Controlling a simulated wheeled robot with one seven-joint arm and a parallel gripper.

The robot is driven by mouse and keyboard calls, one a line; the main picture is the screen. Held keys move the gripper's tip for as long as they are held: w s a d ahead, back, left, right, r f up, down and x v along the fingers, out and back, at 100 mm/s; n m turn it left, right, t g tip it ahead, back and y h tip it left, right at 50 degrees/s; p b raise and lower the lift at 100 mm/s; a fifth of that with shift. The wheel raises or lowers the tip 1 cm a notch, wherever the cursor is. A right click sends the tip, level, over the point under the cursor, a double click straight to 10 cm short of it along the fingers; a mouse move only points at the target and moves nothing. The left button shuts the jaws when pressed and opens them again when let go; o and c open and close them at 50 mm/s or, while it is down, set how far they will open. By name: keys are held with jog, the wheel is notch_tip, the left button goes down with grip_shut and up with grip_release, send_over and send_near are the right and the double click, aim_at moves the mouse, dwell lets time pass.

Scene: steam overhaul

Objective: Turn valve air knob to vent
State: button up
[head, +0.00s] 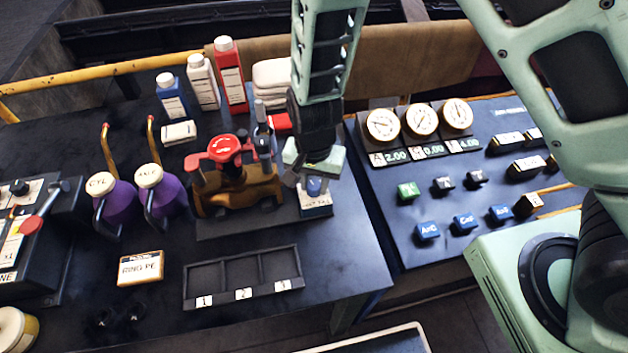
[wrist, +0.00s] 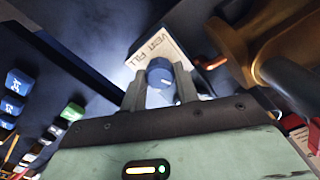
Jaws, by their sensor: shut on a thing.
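The valve air knob is a small blue knob (head: 314,187) on a box with a white label plate (head: 316,203), at the right end of the dark bench. In the wrist view the blue knob (wrist: 160,74) sits between my two fingers, and the plate (wrist: 160,48) behind it reads "VENT" and "FILL". My gripper (head: 311,180) points down over the box. In the wrist view my gripper (wrist: 160,85) is shut on the knob, with a finger on each side. The knob's pointer direction cannot be made out.
A brown valve body with a red handwheel (head: 225,148) stands close left of the knob. A gauge and button panel (head: 440,190) is to the right. Bottles (head: 230,75), purple oil cans (head: 160,190) and a three-slot tray (head: 243,277) are on the bench.

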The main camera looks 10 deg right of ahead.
aim_at(314, 185)
jog(key=n, duration=0.3)
jog(key=shift+n, duration=0.3)
jog(key=shift+n+b, duration=0.5)
jog(key=shift+n, duration=1.3)
jog(key=o, duration=1)
jog(key=shift+c, duration=0.2)
notch_tip(314, 185, up, 18)
jog(key=b, duration=0.2)
jog(key=shift+f+b, duration=0.25)
jog(key=shift+b, duration=0.05)
jog(key=s+d+n, duration=0.2)
jog(key=s+n, duration=0.1)
jog(key=s, duration=0.5)
jog(key=s+d+r+n, duration=0.1)
jog(key=s+d+n, duration=0.2)
jog(key=s, duration=0.6)
jog(key=shift+y+b, duration=0.3)
